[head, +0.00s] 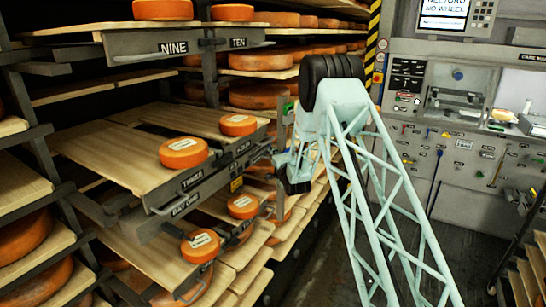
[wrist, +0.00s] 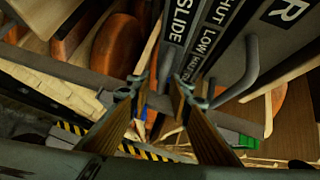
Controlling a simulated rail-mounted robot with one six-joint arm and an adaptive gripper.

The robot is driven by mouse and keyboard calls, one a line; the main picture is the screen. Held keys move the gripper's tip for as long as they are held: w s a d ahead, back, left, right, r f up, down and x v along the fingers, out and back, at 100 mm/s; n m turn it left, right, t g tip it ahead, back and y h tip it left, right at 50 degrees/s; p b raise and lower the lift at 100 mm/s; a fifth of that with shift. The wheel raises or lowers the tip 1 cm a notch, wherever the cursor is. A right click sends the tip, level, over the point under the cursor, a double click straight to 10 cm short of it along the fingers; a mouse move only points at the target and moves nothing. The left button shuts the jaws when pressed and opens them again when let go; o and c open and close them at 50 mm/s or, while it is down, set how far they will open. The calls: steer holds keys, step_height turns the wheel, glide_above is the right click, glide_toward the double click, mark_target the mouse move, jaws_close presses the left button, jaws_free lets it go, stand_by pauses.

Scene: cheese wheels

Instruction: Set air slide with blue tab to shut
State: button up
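In the wrist view my gripper (wrist: 160,92) has its two fingers apart, with a gap between the tips. A small blue piece (wrist: 141,100), likely the blue tab, shows in part beside the left fingertip; I cannot tell whether they touch. Just beyond the tips is a dark label plate (wrist: 183,28) reading "SLIDE", with "SHUT" and "LOW" on the plate beside it. The slide's position along these marks cannot be told. In the head view my gripper is at the right end of the shelf bay, near the "FOUR" label, mostly hidden by my arm; the blue tab is not visible there.
A grey bent handle (wrist: 245,70) stands close to the right of the fingers. A green piece (wrist: 238,139) lies below right. Orange cheese wheels (head: 184,153) sit on the pulled-out wooden boards (head: 95,160). A grey control panel (head: 450,150) stands at the right.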

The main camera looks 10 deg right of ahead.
steer(key=shift+w, duration=0.15)
steer(key=shift+c, duration=0.7)
jaws_close()
